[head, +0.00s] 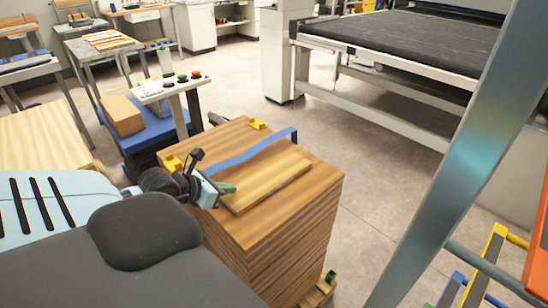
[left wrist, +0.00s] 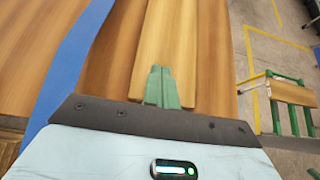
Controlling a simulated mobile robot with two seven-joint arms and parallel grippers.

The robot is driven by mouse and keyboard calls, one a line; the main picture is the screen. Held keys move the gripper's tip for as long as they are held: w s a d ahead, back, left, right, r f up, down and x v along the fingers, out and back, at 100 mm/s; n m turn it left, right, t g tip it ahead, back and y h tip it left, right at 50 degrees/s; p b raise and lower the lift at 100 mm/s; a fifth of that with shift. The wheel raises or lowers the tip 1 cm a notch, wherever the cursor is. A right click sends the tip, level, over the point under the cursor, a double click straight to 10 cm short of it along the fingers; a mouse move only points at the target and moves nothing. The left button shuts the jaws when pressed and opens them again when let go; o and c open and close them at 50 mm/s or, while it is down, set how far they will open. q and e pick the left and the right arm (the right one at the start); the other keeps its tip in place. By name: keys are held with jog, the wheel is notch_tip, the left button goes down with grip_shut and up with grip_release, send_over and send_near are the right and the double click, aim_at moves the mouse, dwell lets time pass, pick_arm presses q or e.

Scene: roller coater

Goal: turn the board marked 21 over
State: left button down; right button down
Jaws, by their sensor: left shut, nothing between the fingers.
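A narrow light wooden board (head: 268,186) lies flat on top of a tall stack of brown boards (head: 285,235). It also shows in the left wrist view (left wrist: 178,38), running away from the fingers. I can read no number on it, so I cannot tell whether it is the board marked 21. My left gripper (head: 228,188) is at the board's near left end. Its green fingers (left wrist: 157,76) are together and empty, over or against that end; I cannot tell whether they touch it. My right gripper is not in view.
A blue strip (head: 248,150) arches over the stack top beside the board. Yellow blocks (head: 172,163) sit at the stack's edge. A small control stand (head: 172,88) is behind. A large conveyor machine (head: 400,45) stands at back right, with clear floor between.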

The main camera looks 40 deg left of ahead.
pick_arm(q)
jog(key=shift+w, duration=0.35)
send_near(267, 175)
jog(key=w, duration=0.2)
jog(key=w+f, duration=0.1)
jog(key=w, duration=0.3)
jog(key=shift+d+f, duration=0.1)
jog(key=shift+f, duration=0.9)
jog(key=shift+s+f, duration=0.1)
jog(key=shift+f, duration=0.25)
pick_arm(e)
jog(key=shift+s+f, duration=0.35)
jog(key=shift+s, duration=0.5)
